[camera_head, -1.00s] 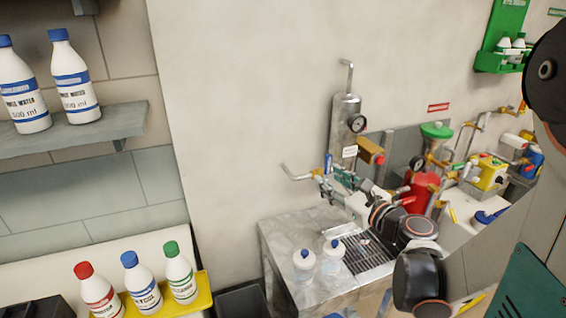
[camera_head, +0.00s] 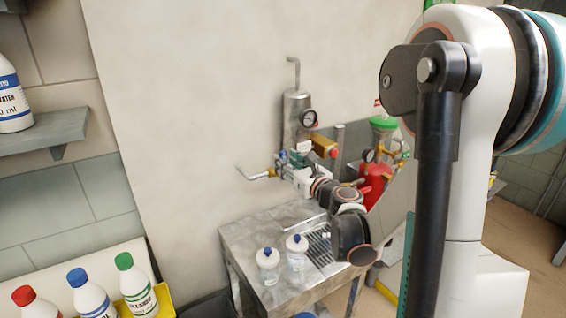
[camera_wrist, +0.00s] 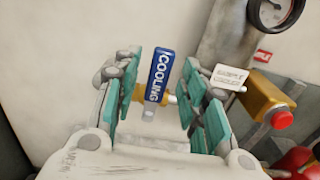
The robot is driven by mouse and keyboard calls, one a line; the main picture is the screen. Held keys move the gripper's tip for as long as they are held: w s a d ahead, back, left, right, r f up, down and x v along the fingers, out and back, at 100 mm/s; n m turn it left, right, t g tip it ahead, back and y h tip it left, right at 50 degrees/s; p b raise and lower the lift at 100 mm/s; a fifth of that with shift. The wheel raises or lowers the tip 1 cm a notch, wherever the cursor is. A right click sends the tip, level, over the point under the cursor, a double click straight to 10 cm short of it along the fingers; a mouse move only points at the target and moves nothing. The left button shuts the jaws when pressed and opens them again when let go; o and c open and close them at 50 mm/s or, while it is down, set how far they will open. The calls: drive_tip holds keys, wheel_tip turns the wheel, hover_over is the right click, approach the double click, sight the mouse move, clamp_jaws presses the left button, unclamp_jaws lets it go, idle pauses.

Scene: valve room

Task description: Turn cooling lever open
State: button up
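The cooling lever (camera_wrist: 160,77) is a blue handle with white COOLING lettering, standing nearly upright with a slight tilt to the right, on a brass valve (camera_wrist: 178,98). In the wrist view it lies between the green finger pads of my gripper (camera_wrist: 160,92). The pads are spread wide, with a gap on both sides of the lever, so my gripper is open and around it without visible contact. In the head view my gripper (camera_head: 285,168) is at the valve by the bent pipe, and the lever is small and mostly hidden there.
A steel cylinder (camera_head: 296,118) with a gauge (camera_head: 309,118) stands right of the valve. A brass block with a red button (camera_wrist: 282,119) is close to the right fingers. A red vessel (camera_head: 374,183) is farther right.

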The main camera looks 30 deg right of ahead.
drive_tip(key=shift+w+a, duration=0.1)
drive_tip(key=shift+w, duration=1.2)
drive_tip(key=shift+c, duration=0.5)
clamp_jaws()
